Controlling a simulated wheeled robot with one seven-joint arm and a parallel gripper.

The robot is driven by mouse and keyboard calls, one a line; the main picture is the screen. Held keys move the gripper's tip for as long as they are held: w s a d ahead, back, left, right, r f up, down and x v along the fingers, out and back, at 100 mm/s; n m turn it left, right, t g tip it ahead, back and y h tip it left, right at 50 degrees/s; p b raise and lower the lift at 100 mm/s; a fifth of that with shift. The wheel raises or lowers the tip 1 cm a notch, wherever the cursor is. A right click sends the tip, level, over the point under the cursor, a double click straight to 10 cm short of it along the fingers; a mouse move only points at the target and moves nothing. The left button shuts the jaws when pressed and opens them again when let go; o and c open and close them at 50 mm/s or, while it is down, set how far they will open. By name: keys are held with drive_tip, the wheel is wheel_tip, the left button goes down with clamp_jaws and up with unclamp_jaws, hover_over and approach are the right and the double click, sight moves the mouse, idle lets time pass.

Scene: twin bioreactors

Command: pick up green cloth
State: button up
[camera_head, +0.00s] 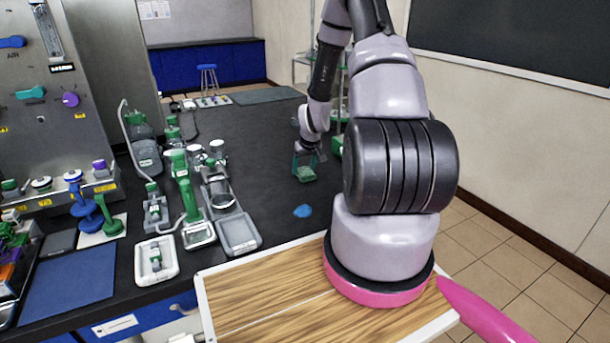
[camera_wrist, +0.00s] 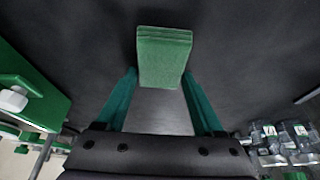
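The green cloth shows as a thick folded block in the wrist view (camera_wrist: 163,60), at the top centre over the dark bench top. It also shows in the head view (camera_head: 305,174), at the lower end of my gripper (camera_head: 306,164). In the wrist view the two teal fingers of my gripper (camera_wrist: 160,73) stand wide apart. Their tips are on either side of the cloth's near end, with narrow gaps visible. I see no clear sign that the fingers press on the cloth.
Several green and grey lab fittings (camera_head: 195,200) crowd the bench to the left. A green object (camera_wrist: 30,85) is close on the left in the wrist view. The bench around the cloth is mostly clear.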

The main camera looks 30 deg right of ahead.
sight(304, 170)
drive_tip(key=c, duration=0.7)
drive_tip(key=shift+r, duration=0.15)
wheel_tip(304, 170, up, 10)
drive_tip(key=shift+f, duration=0.1)
drive_tip(key=o, duration=0.7)
drive_tip(key=c, duration=0.5)
drive_tip(key=shift+c, duration=0.3)
